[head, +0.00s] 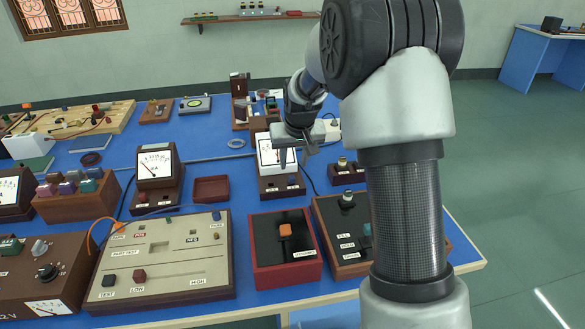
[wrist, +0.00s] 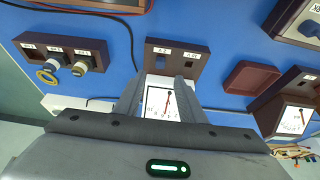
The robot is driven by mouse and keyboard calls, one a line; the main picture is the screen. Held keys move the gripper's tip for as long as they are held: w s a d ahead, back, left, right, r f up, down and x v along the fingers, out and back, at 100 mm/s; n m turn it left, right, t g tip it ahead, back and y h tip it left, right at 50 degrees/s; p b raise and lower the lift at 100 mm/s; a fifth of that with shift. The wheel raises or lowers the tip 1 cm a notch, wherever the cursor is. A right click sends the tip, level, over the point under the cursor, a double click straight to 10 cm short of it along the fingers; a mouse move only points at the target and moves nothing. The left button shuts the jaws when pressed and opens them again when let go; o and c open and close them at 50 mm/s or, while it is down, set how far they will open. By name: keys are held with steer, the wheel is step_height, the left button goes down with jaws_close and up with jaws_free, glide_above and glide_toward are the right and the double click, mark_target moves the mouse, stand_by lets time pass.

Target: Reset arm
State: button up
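My gripper (head: 297,156) hangs from my arm in the head view, over the middle of the blue bench, by a white-faced meter (head: 267,152). In the wrist view my gripper (wrist: 157,92) shows two grey fingers apart, with the meter's dial (wrist: 163,106) visible in the gap. Nothing is held between the fingers. The meter stands on the bench below; whether a finger touches it I cannot tell. My arm hides part of the bench's right side in the head view.
A red-rimmed box with an orange switch (head: 285,231), a cream panel (head: 160,255) and another meter (head: 155,165) crowd the blue bench (head: 250,300). An empty brown tray (head: 211,189) lies left of the gripper. Green floor (head: 510,200) is open at right.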

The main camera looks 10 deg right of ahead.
steer(key=p+v, duration=0.1)
steer(key=v, duration=0.9)
steer(key=s+r, duration=0.8)
steer(key=s, duration=0.6)
steer(key=s+t, duration=0.1)
steer(key=s, duration=1.7)
step_height(320, 180, up, 14)
steer(key=p, duration=1.4)
steer(key=shift+w+p, duration=0.2)
steer(key=shift+p, duration=0.15)
